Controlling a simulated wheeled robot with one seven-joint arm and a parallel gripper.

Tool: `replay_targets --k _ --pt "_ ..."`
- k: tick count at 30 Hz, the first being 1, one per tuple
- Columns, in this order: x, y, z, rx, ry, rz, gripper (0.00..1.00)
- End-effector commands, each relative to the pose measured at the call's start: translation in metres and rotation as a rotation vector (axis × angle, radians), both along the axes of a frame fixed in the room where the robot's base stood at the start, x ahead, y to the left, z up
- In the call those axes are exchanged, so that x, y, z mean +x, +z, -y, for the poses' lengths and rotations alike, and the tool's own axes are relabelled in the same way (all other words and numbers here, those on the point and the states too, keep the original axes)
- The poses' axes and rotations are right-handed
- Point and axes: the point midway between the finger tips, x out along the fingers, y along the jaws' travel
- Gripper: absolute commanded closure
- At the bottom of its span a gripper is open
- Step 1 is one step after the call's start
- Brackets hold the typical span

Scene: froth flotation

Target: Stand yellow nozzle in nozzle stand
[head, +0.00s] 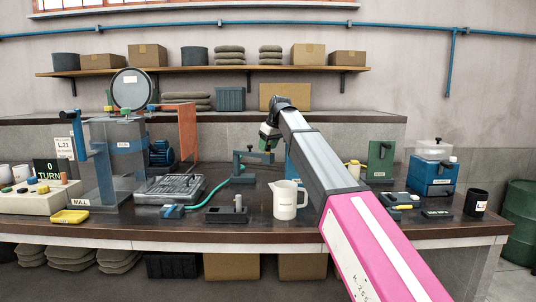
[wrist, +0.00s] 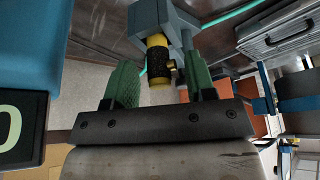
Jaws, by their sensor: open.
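The yellow nozzle (wrist: 158,42) has a black ribbed band and a small brass side knob in the wrist view. Its upper end in the picture meets a blue-grey holder (wrist: 178,18), which seems to be the nozzle stand. I cannot tell how deep it sits. In the head view a dark blue stand with a side arm (head: 239,166) is just left of and below my gripper (head: 268,141). My gripper (wrist: 160,88) is open, its green fingers on either side of the nozzle, with gaps visible. The nozzle is too small to make out in the head view.
A green hose (head: 207,195) runs across the bench. A white jug (head: 287,200) and a dark block with a post (head: 228,213) stand in front. An open grey case (head: 170,189) lies to the left. A blue box (wrist: 25,40) and black display (wrist: 20,128) are close in the wrist view.

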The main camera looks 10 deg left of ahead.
Motion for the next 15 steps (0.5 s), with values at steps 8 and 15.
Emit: replay_targets --k 8,15 --pt "0.0004 -0.0007 -0.0001 0.000 0.000 0.000 0.72" --pt "0.0004 -0.0007 -0.0001 0.000 -0.001 0.000 1.00"
